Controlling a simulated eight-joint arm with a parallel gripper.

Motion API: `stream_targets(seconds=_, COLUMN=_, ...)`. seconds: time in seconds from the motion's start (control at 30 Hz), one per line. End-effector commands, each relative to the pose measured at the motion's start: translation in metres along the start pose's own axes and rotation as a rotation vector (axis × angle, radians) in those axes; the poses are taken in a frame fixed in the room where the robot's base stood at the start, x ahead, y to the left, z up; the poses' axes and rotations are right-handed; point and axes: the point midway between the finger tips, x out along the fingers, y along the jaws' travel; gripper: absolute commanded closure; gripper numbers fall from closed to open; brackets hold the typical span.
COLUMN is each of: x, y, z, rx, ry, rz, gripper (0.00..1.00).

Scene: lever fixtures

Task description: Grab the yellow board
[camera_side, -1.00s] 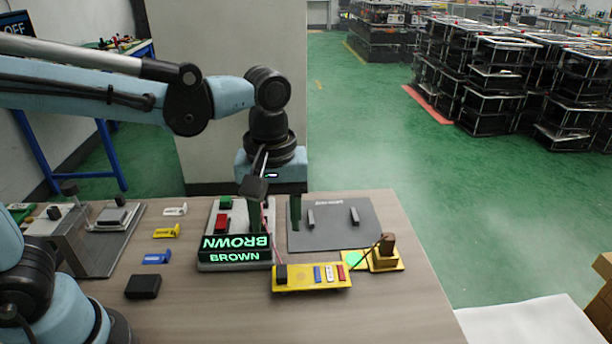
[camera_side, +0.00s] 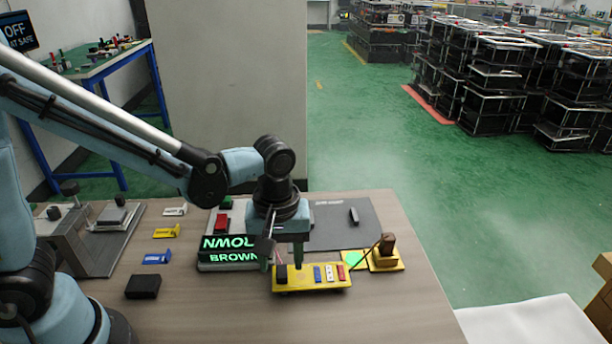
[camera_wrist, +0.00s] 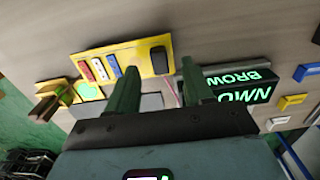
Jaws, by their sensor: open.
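The yellow board (camera_side: 304,286) lies flat near the front middle of the table, with a black block at its left end and blue, white and red pieces along it. It also shows in the wrist view (camera_wrist: 137,60). My gripper (camera_side: 282,264) points down just behind the board's left part, low over the table.
The black sign box reading BROWN (camera_side: 222,256) stands close left of my gripper. A grey mat (camera_side: 345,238) lies behind. Blue, yellow and white pieces and a black box (camera_side: 142,287) lie left.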

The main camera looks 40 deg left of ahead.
Motion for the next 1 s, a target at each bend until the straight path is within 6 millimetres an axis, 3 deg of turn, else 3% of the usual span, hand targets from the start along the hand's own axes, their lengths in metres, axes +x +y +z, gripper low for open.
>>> stream_targets(seconds=0.2, x=0.022, y=0.001, z=-0.001, rx=0.0, ry=0.001, rz=0.001, gripper=0.49)
stream_targets(seconds=0.53, x=0.026, y=0.0, z=0.0, rx=0.0, ry=0.001, rz=0.001, gripper=0.49)
stream_targets(seconds=0.87, x=0.026, y=0.0, z=0.0, rx=0.0, ry=0.001, rz=0.001, gripper=0.99)
stream_targets(seconds=1.0, x=0.026, y=0.0, z=0.0, rx=0.0, ry=0.001, rz=0.001, gripper=1.0)
